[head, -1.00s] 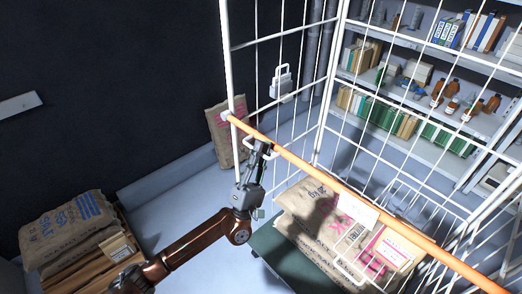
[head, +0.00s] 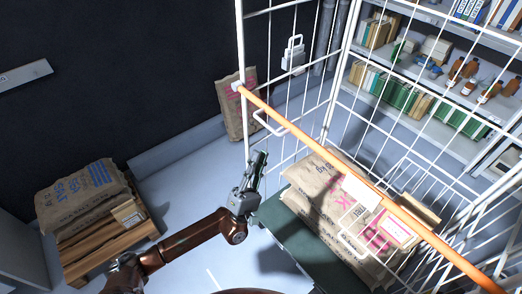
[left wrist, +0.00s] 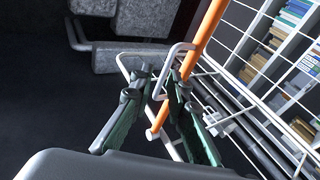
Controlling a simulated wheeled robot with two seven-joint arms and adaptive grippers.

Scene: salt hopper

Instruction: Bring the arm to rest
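My left gripper (head: 258,163) is in the head view beside the left end of the white wire cage (head: 243,55), below the orange bar (head: 350,180). The left wrist view shows its two green-grey fingers (left wrist: 160,78) apart with nothing held between them. A white loop handle (head: 270,124) on the orange bar lies just beyond the fingertips, and a gap shows between them in the head view. The handle also shows in the left wrist view (left wrist: 178,58). My right gripper is in neither view.
Salt sacks (head: 325,185) lie on a green platform (head: 285,222) inside the cage. Another sack (head: 82,192) lies on a wooden pallet (head: 110,240) at left. A sack (head: 238,100) stands by the wall. Shelves (head: 430,80) stand behind. The floor between pallet and cage is clear.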

